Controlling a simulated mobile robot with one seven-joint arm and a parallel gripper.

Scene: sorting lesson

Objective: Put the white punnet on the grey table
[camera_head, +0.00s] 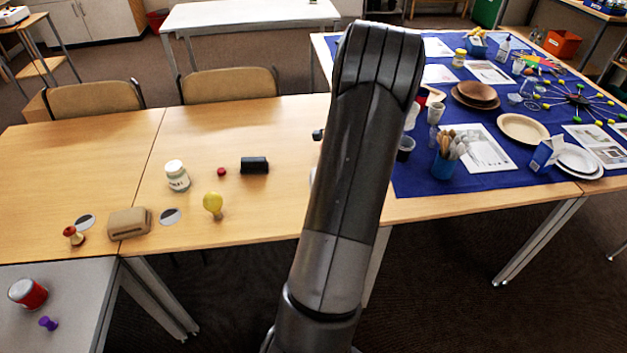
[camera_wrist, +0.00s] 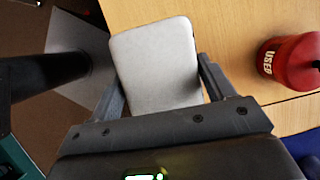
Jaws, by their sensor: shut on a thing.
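The white punnet (camera_wrist: 158,68) shows in the wrist view as a pale grey-white block with rounded corners. My gripper (camera_wrist: 160,90) is shut on it, one finger on each side. Wooden tabletop shows beyond it at the right and dark floor at the left; its height above the table cannot be told. In the head view my arm hides the gripper and the punnet. A grey table (camera_head: 75,335) stands at the lower left of the head view, with a red can (camera_head: 28,293) and a purple peg-like thing (camera_head: 48,323) on it.
The wooden table (camera_head: 260,220) holds a white jar (camera_head: 177,176), a black block (camera_head: 254,165), a yellow bulb-shaped thing (camera_head: 213,204) and a tan box (camera_head: 129,223). A red container marked USED (camera_wrist: 292,62) stands right of my gripper. A blue-covered table (camera_head: 420,183) is crowded.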

